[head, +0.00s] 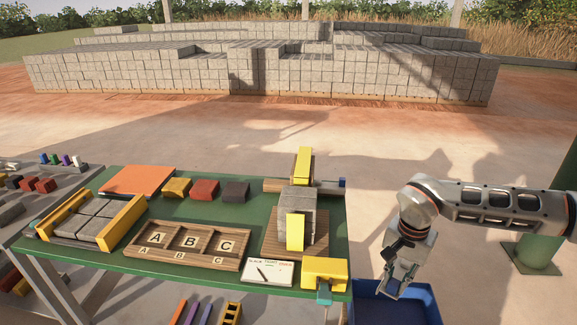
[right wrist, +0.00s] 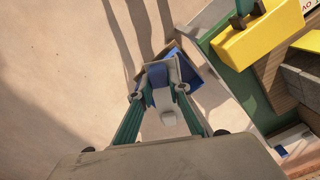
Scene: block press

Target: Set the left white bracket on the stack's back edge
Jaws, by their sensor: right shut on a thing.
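My right gripper (head: 393,285) is low beside the table's right end, over the blue bin (head: 415,308). In the right wrist view my right gripper (right wrist: 161,92) is shut on a small white piece (right wrist: 170,116), which looks like the white bracket. Its full shape is partly hidden by the fingers. The stack of grey blocks (head: 297,204) stands on a wooden board (head: 272,243) at the table's right side, left of the gripper and well apart from it. A yellow piece (head: 295,233) is at its front and another yellow piece (head: 304,163) behind it. My left gripper is not in view.
The green table (head: 190,275) holds a lettered wooden tray (head: 190,262), a yellow-edged frame with grey blocks (head: 125,218), coloured blocks (head: 205,190) and a white card (head: 267,272). A yellow block (head: 324,271) sits at the front right corner. A green post (head: 545,235) stands far right.

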